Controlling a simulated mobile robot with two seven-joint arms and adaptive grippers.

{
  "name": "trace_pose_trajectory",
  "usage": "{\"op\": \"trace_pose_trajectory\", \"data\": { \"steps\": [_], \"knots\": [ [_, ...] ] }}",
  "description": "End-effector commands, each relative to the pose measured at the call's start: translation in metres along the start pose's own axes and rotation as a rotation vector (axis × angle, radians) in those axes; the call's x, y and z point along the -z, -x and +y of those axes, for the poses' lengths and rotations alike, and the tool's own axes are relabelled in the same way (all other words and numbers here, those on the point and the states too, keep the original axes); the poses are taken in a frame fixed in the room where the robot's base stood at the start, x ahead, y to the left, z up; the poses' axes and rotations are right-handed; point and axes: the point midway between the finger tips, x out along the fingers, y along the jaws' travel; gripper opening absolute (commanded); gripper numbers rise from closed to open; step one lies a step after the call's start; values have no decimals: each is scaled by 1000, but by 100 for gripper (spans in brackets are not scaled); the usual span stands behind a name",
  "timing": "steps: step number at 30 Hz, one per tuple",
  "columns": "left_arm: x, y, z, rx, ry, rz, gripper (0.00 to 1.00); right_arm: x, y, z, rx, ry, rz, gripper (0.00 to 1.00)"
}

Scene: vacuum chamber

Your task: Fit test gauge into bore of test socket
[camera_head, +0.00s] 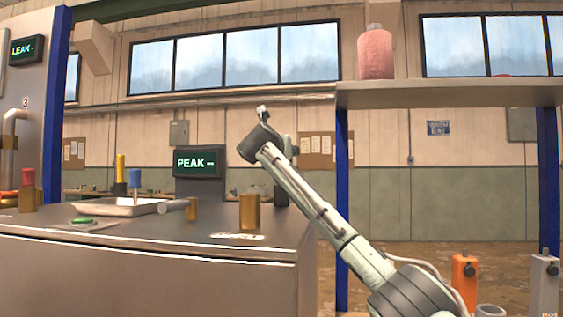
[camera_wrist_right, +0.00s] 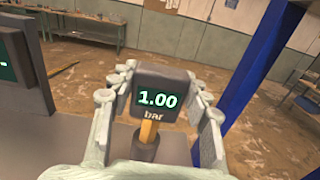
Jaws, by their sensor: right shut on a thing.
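The test gauge (camera_wrist_right: 155,84) is a dark square-headed instrument reading 1.00 bar, with a brass stem (camera_wrist_right: 147,132), in the right wrist view. My right gripper (camera_wrist_right: 160,98) is shut on it, a pale finger on either side of its head. In the head view my right arm reaches up from the lower right. Its far end is raised above the bench, and the gauge cannot be made out there. A brass cylinder (camera_head: 249,211), possibly the test socket, stands upright on the bench behind a white label. Its bore is not visible. My left gripper is not in view.
The grey bench (camera_head: 150,250) holds a shallow tray (camera_head: 112,208), a green button (camera_head: 82,220), a red-topped brass piece (camera_head: 28,190) and a PEAK display (camera_head: 199,162). A shelf (camera_head: 440,94) on blue posts, bearing a pink bottle (camera_head: 375,54), stands at the right.

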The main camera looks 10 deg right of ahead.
Motion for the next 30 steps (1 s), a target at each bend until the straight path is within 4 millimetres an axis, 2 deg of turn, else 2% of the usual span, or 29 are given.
{"op": "trace_pose_trajectory", "data": {
  "steps": [6,11,24,30],
  "knots": [
    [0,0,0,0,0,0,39,-2,0,0,0,0,-1,14],
    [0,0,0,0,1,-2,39,-13,0,0,0,-1,-2,14],
    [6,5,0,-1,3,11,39,-80,1,0,0,-1,-2,14],
    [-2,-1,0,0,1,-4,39,-97,0,0,0,-1,-1,14]
  ]
}}
